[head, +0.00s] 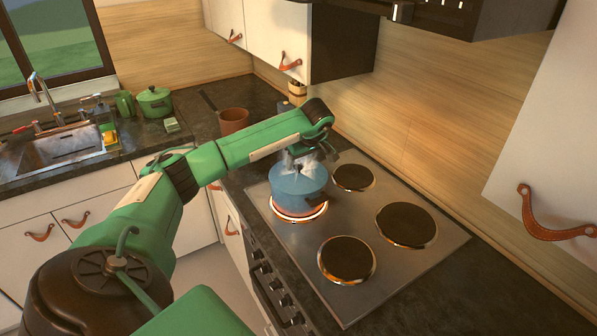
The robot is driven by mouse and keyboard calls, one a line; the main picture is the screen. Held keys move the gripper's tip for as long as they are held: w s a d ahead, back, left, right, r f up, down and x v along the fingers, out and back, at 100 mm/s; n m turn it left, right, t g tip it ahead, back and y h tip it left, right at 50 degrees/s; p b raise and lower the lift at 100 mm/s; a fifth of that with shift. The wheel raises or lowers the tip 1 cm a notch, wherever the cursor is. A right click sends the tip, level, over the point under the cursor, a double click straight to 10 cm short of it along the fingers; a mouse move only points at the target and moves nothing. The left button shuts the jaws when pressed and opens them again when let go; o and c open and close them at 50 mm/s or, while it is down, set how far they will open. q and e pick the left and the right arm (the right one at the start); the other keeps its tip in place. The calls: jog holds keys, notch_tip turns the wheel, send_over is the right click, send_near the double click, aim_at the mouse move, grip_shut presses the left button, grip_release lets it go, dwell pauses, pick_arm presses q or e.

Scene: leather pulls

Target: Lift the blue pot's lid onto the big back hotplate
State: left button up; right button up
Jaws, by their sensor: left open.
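The blue pot (298,190) stands upright on a glowing orange front hotplate (299,213). Whitish steam shows over its top. The pot's lid (297,171) seems to be on the pot, but the gripper and steam partly hide it, and its knob cannot be made out. My left gripper (306,164) points down just above the lid and is open; whether it touches the lid cannot be told. The big back hotplate (406,225), near the wall, is dark and bare. My right gripper is not in view.
A smaller back hotplate (353,177) and another front hotplate (346,259) are bare. A brown saucepan (233,120) and a jar (297,92) stand beyond the hob. A green pot (155,101) stands near the sink. White wall cupboards (558,140) hang at right.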

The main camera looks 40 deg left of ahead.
pick_arm(q)
jog(key=shift+p+x, duration=0.35)
jog(key=shift+x, duration=1.05)
jog(key=c, duration=1.1)
jog(key=shift+w+r, duration=0.1)
